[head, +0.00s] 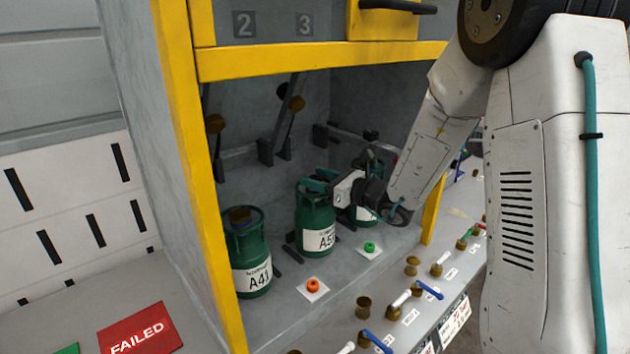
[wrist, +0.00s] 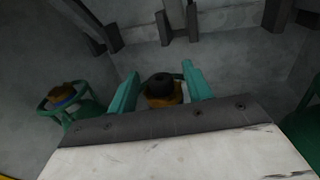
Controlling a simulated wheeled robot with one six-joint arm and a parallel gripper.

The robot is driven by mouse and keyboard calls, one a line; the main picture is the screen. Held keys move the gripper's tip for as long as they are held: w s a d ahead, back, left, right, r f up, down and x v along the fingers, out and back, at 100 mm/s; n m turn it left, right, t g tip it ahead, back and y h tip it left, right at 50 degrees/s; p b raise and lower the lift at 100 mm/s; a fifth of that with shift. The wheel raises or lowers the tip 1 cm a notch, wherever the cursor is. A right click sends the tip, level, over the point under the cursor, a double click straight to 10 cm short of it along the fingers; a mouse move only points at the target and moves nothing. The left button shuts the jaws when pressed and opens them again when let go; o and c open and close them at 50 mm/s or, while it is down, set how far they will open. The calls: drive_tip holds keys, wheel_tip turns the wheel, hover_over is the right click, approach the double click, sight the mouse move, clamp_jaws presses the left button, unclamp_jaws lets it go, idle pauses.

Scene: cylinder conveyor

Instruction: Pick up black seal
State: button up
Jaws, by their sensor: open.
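A black piece that looks like the black seal (wrist: 161,80) sits on the brass valve (wrist: 163,99) of a green cylinder in the wrist view. My gripper (wrist: 160,74) is open, with one teal finger on each side of that valve and seal. I cannot tell whether the fingers touch them. In the head view my gripper (head: 320,181) is at the top of the middle green cylinder (head: 315,222), and the seal is hidden there.
Green cylinder A41 (head: 246,262) stands left; another (head: 366,215) stands right behind my wrist. An orange ring (head: 313,286) and a green ring (head: 370,247) lie on white pads in front. Yellow frame posts (head: 205,200) edge the bay. Valves line the front ledge.

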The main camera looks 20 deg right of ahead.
drive_tip(key=shift+w+a, duration=0.3)
drive_tip(key=shift+w, duration=0.15)
drive_tip(key=c, duration=1)
